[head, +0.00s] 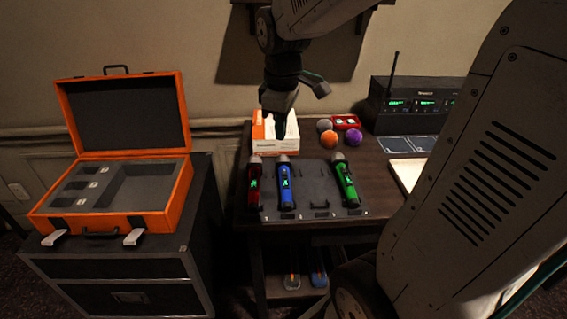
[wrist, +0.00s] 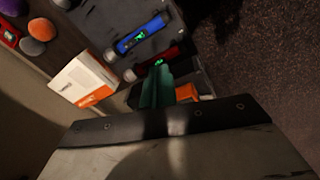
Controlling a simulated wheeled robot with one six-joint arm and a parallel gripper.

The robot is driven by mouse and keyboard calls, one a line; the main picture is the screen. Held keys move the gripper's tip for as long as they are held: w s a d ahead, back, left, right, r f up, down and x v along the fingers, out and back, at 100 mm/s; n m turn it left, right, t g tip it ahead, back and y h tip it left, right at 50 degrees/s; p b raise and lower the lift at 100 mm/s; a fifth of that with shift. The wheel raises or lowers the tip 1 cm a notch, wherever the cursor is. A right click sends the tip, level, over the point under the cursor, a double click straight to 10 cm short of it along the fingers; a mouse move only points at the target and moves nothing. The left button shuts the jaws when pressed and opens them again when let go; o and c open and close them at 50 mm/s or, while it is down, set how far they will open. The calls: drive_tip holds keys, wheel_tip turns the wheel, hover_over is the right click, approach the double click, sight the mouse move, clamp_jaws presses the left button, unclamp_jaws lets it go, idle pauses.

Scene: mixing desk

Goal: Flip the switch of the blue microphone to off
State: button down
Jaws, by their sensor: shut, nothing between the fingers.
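The blue microphone (head: 286,188) lies in a dark cradle tray (head: 316,168) on the desk, between a red microphone (head: 254,185) and a green microphone (head: 345,184). Its small screen glows green. The blue microphone also shows in the wrist view (wrist: 141,36), lying above the red one (wrist: 158,65). I cannot make out the position of its switch. My gripper (head: 280,134) is shut and empty, pointing down above the desk behind the blue microphone, in front of the white and orange box. In the wrist view its fingers (wrist: 157,72) reach towards the red microphone, apart from the blue one.
The white and orange box (head: 276,142) stands behind the tray. Foam balls, such as an orange one (head: 329,140), and a red case (head: 346,122) lie to its right. A receiver (head: 412,103) stands at the back right. An open orange case (head: 112,198) sits on the left cabinet.

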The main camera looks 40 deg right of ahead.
sight(285, 170)
drive_tip(key=w+d+f+n, duration=0.4)
drive_tip(key=w+d+f, duration=0.1)
drive_tip(key=w+d, duration=0.2)
drive_tip(key=shift+w+d+f, duration=0.25)
drive_tip(key=shift+w+d, duration=0.05)
drive_tip(key=shift+w, duration=0.15)
drive_tip(key=f, duration=0.4)
drive_tip(key=w+f, duration=0.1)
drive_tip(key=f, duration=0.4)
drive_tip(key=d+f, duration=0.1)
drive_tip(key=f, duration=0.4)
drive_tip(key=shift+w, duration=0.15)
drive_tip(key=shift+a, duration=0.1)
